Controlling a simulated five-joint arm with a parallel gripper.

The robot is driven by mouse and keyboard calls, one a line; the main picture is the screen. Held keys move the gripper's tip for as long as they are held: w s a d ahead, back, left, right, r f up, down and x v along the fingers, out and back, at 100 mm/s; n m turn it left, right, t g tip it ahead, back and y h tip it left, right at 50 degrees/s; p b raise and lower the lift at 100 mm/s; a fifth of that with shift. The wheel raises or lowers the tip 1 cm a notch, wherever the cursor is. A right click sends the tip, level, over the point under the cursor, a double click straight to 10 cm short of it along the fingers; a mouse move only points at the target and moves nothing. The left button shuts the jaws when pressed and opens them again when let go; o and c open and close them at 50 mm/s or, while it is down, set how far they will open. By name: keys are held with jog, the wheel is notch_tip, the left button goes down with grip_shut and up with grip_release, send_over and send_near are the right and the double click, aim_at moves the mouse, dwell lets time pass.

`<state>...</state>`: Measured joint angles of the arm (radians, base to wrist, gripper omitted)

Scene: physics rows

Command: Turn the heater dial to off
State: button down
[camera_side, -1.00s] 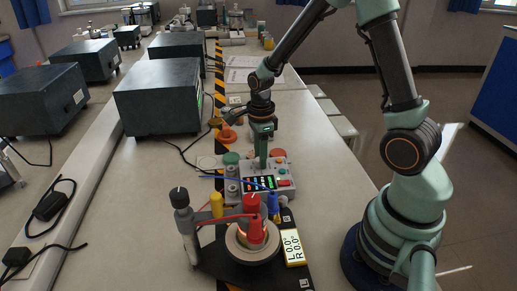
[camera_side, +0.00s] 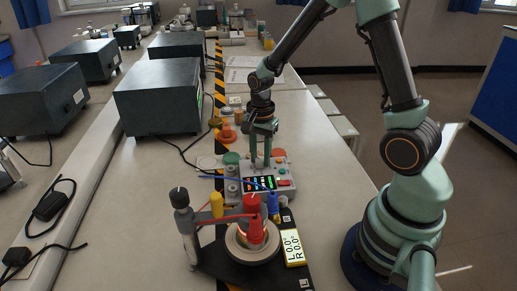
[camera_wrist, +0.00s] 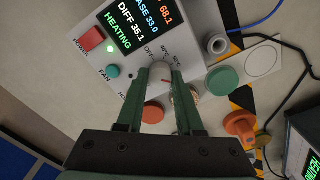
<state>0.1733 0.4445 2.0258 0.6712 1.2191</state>
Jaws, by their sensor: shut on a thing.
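The heater's grey control box (camera_side: 284,183) stands on the bench in the side view. In the wrist view its light grey dial (camera_wrist: 161,70) sits between my gripper's fingers, with OFF and temperature marks printed around it. A short red mark shows on the dial; I cannot tell exactly which label it points at. My gripper (camera_wrist: 160,76) is shut on the dial, one green finger on each side. In the side view my gripper (camera_side: 261,161) reaches straight down to the box, and the dial is hidden. The display (camera_wrist: 137,22) reads HEATING, beside a lit green light.
In the side view an apparatus with a red-topped post (camera_side: 252,204) and cables stands in front of the box. A dark instrument case (camera_side: 158,97) is behind left.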

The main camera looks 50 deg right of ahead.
jog(key=n, duration=0.4)
jog(key=shift+n, duration=0.3)
jog(key=n, duration=0.3)
jog(key=shift+n, duration=0.4)
jog(key=n, duration=1.8)
jog(key=shift+n, duration=0.3)
jog(key=c, duration=0.5)
grip_release()
jog(key=shift+c, duration=0.2)
